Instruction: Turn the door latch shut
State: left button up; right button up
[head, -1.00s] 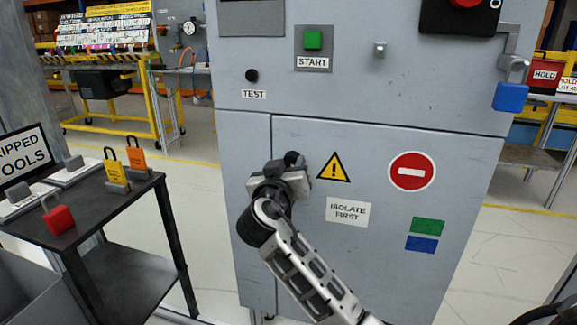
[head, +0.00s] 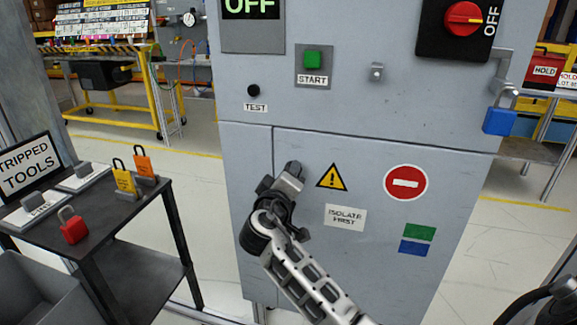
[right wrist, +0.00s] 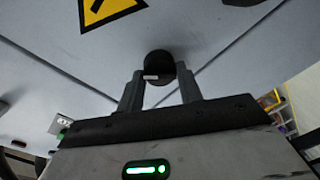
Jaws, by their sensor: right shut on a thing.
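The door latch is a dark round knob (right wrist: 160,65) with a small pale mark, seen between my fingertips in the right wrist view. It sits close to the seam of the grey cabinet door (head: 330,265). My right gripper (head: 288,180) is at the door's upper left, left of the yellow warning triangle (head: 332,177), and hides the latch in the head view. The right gripper is shut on the latch, one finger on each side of it. My gripper is tilted in the head view. My left gripper is not in view.
Above the door are a green START button (head: 313,60), a black TEST knob (head: 253,91), a red OFF switch (head: 463,18) and a hanging blue padlock (head: 499,121). A dark table (head: 140,215) with padlocks stands at the left. The door front around my gripper is clear.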

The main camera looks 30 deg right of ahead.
pick_arm(q)
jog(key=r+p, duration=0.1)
jog(key=p, duration=0.1)
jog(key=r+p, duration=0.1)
jog(key=p, duration=0.1)
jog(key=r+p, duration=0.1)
jog(key=p, duration=0.2)
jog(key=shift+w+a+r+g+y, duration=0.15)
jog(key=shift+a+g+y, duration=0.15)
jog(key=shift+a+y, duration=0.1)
pick_arm(e)
jog(key=n, duration=0.9)
jog(key=shift+w+a+g, duration=0.1)
jog(key=shift+g, duration=0.2)
jog(key=shift+f, duration=0.1)
jog(key=o, duration=1)
jog(key=shift+h, duration=0.3)
